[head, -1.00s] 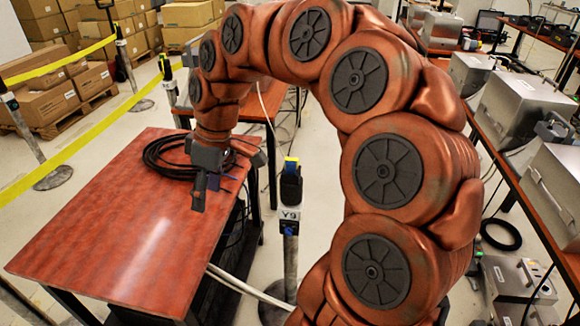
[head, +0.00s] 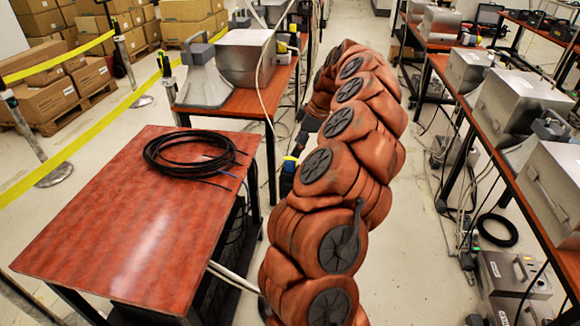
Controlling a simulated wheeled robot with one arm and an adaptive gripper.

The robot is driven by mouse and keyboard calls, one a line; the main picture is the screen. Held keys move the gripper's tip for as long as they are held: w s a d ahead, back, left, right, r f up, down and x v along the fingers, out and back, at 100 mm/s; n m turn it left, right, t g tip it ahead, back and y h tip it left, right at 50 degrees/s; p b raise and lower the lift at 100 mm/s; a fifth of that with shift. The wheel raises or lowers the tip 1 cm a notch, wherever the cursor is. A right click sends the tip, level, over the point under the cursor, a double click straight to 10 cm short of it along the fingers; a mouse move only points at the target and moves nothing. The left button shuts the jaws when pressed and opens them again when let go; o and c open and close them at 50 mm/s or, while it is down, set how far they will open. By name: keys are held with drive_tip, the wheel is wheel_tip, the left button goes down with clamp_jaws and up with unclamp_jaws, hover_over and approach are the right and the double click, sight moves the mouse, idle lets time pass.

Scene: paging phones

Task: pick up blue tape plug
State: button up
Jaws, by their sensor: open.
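A coil of black cable (head: 190,153) lies on the far part of the red-brown table (head: 120,225). Loose cable ends stick out at its right side, near the table's right edge.
My arm hides much of the middle aisle. A second table holds a grey metal housing (head: 204,82). A bench with metal cases (head: 520,105) runs along the right. Yellow tape (head: 110,134) crosses the left.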

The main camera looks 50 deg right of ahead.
sight(292, 159)
drive_tip(key=shift+s+a+p+x, duration=0.15)
drive_tip(key=shift+p+x, duration=0.7)
drive_tip(key=shift+x, duration=0.85)
drive_tip(key=shift+s+a+p+x, duration=0.15)
drive_tip(key=shift+p+x, duration=0.65)
drive_tip(key=shift+x, duration=0.9)
drive_tip(key=shift+d, duration=0.1)
clamp_jaws()
